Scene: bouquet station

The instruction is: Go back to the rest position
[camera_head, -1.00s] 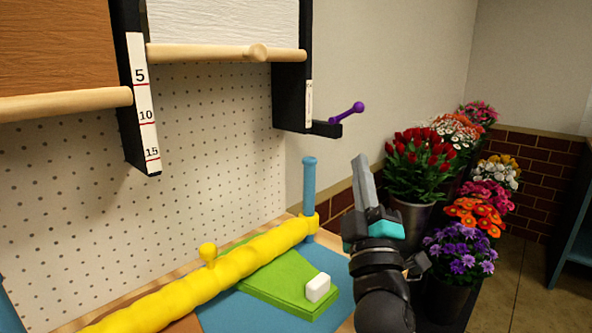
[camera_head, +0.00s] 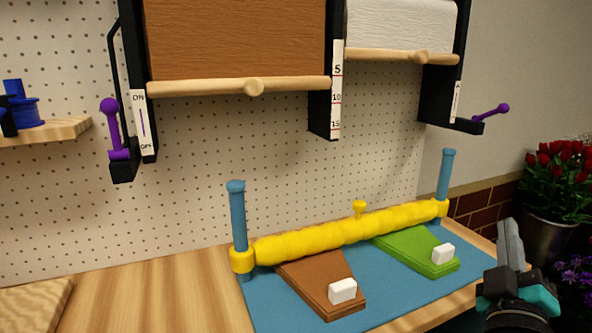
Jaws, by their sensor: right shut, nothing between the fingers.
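My right gripper (camera_head: 512,252) is at the lower right, its grey fingers pointing up and shut with nothing between them. It is apart from the bench things, in front of the right end of the blue mat (camera_head: 262,301). My left gripper is not in view. A yellow lumpy bar (camera_head: 340,232) spans two blue posts, the left one (camera_head: 238,215) and the right one (camera_head: 445,175). A brown wedge board (camera_head: 310,283) and a green wedge board (camera_head: 420,249) lie on the mat under the bar, each with a white block.
Brown (camera_head: 235,40) and white (camera_head: 400,22) rolls hang in black brackets above the bench. Red flowers (camera_head: 560,172) in a bucket are at the far right.

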